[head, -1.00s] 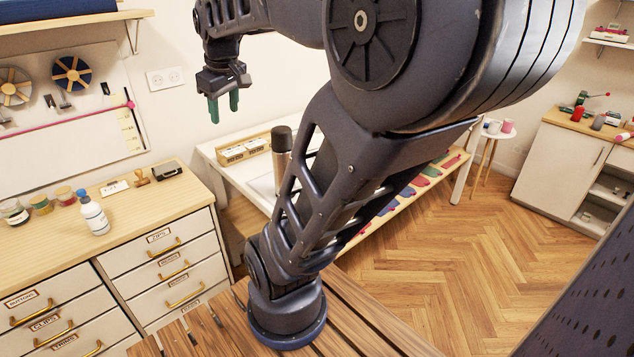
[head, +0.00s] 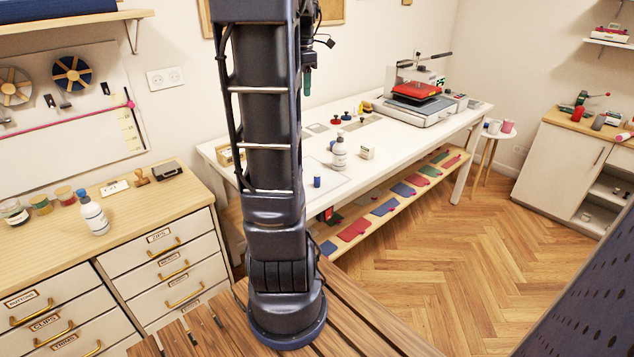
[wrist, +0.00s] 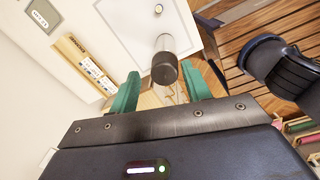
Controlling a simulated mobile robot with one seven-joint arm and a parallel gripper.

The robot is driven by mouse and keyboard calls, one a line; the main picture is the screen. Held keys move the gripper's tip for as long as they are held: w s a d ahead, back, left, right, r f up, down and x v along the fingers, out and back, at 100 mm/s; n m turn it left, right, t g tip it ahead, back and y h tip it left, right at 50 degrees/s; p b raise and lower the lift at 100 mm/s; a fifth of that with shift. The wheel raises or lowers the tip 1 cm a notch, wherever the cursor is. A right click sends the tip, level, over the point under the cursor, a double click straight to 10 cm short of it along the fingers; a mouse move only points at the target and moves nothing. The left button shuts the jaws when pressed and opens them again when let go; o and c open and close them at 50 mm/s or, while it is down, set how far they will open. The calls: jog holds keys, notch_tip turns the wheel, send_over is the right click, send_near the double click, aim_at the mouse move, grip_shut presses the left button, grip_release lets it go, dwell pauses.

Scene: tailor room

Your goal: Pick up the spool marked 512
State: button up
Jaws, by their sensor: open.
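My gripper (wrist: 160,72) is open, its two green fingers apart with nothing held between them. In the head view one green finger (head: 307,80) shows beside my arm, high above the white table. No 512 marking is legible in any view. A small dark blue cylinder (head: 317,182), possibly a spool, stands near the table's front edge. White (head: 494,127) and pink (head: 507,126) cylinders, possibly spools, sit on a round stool at the right. In the wrist view a grey cylinder with a black part (wrist: 165,66) is beyond the fingertips.
The white table (head: 390,140) holds a white bottle (head: 339,152), a small box (head: 367,153) and a heat press (head: 418,105). A wooden labelled rack (wrist: 82,60) lies left of the fingers. A drawer cabinet (head: 165,209) stands left. The wooden floor is open at right.

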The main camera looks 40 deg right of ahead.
jog(key=s+d+f+n, duration=0.1)
jog(key=d+n, duration=0.1)
jog(key=d, duration=0.3)
send_over(317, 179)
jog(key=shift+g, duration=0.3)
jog(key=f, duration=2.4)
jog(key=shift+w+d+f, duration=0.15)
jog(key=shift+d+f, duration=0.1)
jog(key=shift+f, duration=0.1)
notch_tip(317, 179, down, 6)
jog(key=shift+f, duration=0.25)
jog(key=shift+w+d+f, duration=0.15)
jog(key=shift+f, duration=1.1)
jog(key=shift+w+d+f, duration=0.1)
jog(key=shift+w+f, duration=0.05)
jog(key=shift+f, duration=1.05)
grip_shut()
